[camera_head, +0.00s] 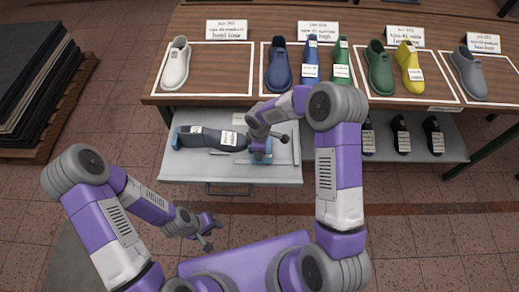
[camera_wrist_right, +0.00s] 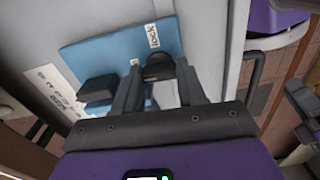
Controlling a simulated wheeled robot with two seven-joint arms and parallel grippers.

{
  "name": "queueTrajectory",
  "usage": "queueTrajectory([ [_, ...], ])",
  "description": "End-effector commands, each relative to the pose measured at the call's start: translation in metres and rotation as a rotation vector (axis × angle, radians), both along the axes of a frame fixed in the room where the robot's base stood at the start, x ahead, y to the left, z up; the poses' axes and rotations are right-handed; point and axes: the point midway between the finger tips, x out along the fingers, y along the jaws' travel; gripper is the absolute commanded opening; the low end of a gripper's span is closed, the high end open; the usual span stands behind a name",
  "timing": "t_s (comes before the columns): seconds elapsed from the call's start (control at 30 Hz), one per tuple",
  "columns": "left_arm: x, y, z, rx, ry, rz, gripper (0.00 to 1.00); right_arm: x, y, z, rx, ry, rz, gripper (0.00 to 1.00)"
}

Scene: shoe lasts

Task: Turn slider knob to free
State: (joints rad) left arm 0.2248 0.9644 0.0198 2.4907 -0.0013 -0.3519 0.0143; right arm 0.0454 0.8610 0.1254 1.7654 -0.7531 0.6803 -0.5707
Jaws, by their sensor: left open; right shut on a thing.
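A blue fixture (camera_head: 262,157) sits on the light grey pull-out tray (camera_head: 190,173), beside a dark shoe last (camera_head: 210,137). My right gripper (camera_head: 260,141) is over the fixture. In the right wrist view, the blue plate (camera_wrist_right: 115,45) carries a white label reading "lock" (camera_wrist_right: 152,36). The black slider knob (camera_wrist_right: 159,66) is between the fingers of my right gripper (camera_wrist_right: 160,78), which is shut on it, close to the "lock" label. I cannot see a "free" label. My left gripper (camera_head: 210,232) is open and empty, low over the floor in front of the tray.
Dark lasts (camera_head: 402,135) stand on the lower shelf at right. Dark stacked sheets (camera_head: 35,75) lie on a pallet at left. The floor in front is open.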

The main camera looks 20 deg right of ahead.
Motion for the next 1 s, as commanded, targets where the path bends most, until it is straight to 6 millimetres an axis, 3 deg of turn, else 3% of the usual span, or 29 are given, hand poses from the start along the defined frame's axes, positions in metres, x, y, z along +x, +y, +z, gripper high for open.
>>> queueTrajectory([
  [0.67,-0.0001,0.0,0.0012,0.0,0.0,0.0,0.43,0.0008,0.0002,0.0007,0.0,-0.002,0.068,0.1],
  [0.7,-0.0001,0.0,0.0012,0.0,0.0,0.0,0.43,0.0008,0.0002,0.0007,0.0,-0.002,0.068,0.42],
  [0.87,0.0,0.0,0.0012,0.0,0.0,0.0,0.43,0.0007,0.0001,0.0005,0.0,-0.002,0.067,0.66],
  [1.0,0.0,0.0,0.0012,0.0,0.0,0.0,0.43,0.0004,0.0001,0.0003,0.0,-0.001,0.066,0.66],
])
